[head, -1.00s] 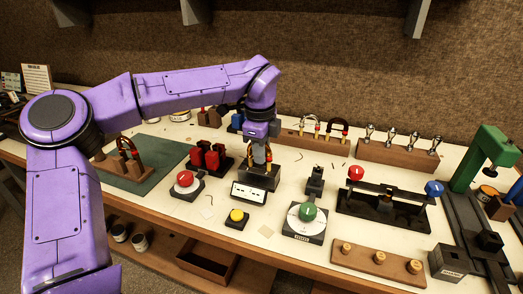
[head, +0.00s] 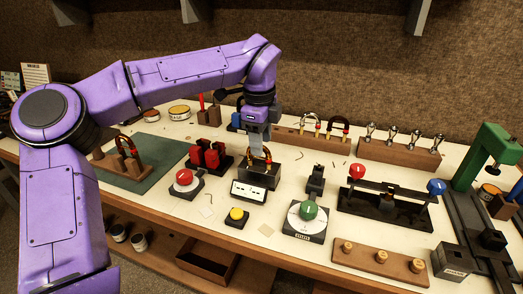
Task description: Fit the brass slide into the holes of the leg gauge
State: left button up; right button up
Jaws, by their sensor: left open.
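The leg gauge (head: 249,190) is a black block with a white front plate, standing mid-bench. The brass slide (head: 267,158), a small curved tube with reddish lower parts, stands upright at the top of the gauge. Its legs appear to go down into the block, but the holes are too small to see how deep. My left gripper (head: 258,142) is open just above and slightly left of the slide, pointing down and hiding part of it. My right gripper is not in view.
A red-knobbed device (head: 184,178) and red blocks (head: 207,158) stand left of the gauge. A yellow button (head: 237,215) is in front, and a green-knobbed dial (head: 306,215) is to the right. A wooden rack (head: 300,135) with other slides stands behind.

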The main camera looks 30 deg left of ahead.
pick_arm(q)
jog(key=r, duration=0.6)
jog(key=shift+s+d+r, duration=0.15)
jog(key=shift+s+r, duration=0.1)
jog(key=shift+s, duration=0.15)
